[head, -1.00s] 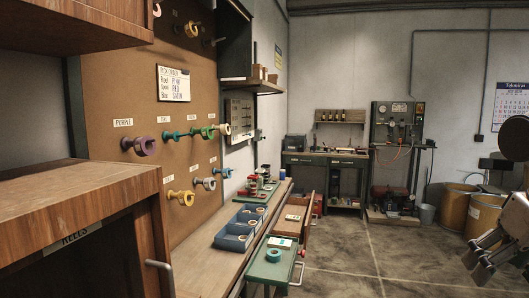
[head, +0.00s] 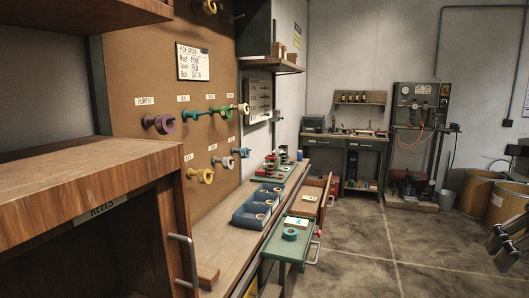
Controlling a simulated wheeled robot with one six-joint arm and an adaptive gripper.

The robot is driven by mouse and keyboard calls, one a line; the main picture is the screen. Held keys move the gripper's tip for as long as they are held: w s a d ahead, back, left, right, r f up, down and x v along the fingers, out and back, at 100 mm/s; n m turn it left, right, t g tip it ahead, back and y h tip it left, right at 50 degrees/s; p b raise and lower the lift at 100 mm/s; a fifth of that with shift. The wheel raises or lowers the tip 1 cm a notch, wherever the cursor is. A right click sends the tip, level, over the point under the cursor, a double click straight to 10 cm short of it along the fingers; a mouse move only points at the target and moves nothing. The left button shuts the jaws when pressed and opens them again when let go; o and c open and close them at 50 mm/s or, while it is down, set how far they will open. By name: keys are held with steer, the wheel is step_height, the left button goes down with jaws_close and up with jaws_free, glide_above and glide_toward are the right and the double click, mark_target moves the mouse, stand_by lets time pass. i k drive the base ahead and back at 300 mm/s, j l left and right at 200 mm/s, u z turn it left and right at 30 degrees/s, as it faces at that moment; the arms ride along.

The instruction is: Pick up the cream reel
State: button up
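A pale cream-looking reel (head: 243,107) hangs at the right end of the upper peg row on the brown board. I cannot be sure that it is the cream reel, as a yellowish reel (head: 209,6) is cut by the top edge and pale rings (head: 261,216) lie in the blue bin. My gripper (head: 503,243) is at the lower right edge, partly cut off, over the floor and far from the board and bench. I see nothing held in it, and its finger opening is unclear.
A wooden cabinet marked REELS (head: 90,190) fills the near left. The floor (head: 370,260) is clear.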

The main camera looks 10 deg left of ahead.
mark_target(242, 110)
steer(key=i+l+u, duration=0.1)
steer(key=i+u, duration=0.2)
steer(key=i, duration=0.25)
steer(key=i+l+u, duration=0.2)
steer(key=i+u, duration=0.15)
steer(key=i, duration=0.2)
